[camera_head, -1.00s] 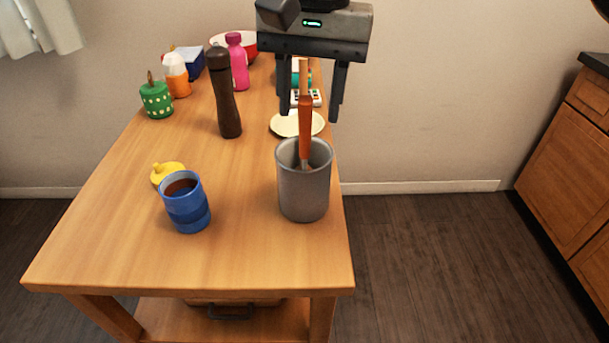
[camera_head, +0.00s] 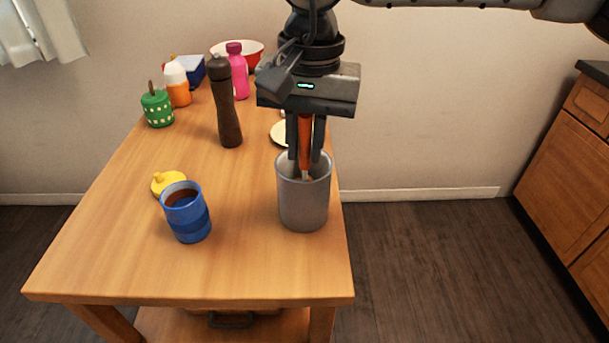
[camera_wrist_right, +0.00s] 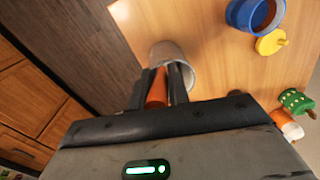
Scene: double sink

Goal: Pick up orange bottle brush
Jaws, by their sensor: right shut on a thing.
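The orange bottle brush (camera_head: 305,134) stands upright in a grey cylindrical holder (camera_head: 303,205) near the table's right edge. My right gripper (camera_head: 305,160) points down over the holder, its fingers on either side of the brush's orange handle and shut on it. The fingertips reach about the holder's rim. In the right wrist view the orange handle (camera_wrist_right: 157,92) sits between the two fingers, with the holder (camera_wrist_right: 187,62) beyond. The lower end of the brush is hidden inside the holder. My left gripper is not in view.
A blue mug (camera_head: 187,215) and a yellow lid (camera_head: 166,182) stand left of the holder. A dark pepper mill (camera_head: 226,105), a pink bottle (camera_head: 237,72) and a green pot (camera_head: 157,110) are farther back. A cream plate (camera_head: 279,133) lies behind the holder. The table front is clear.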

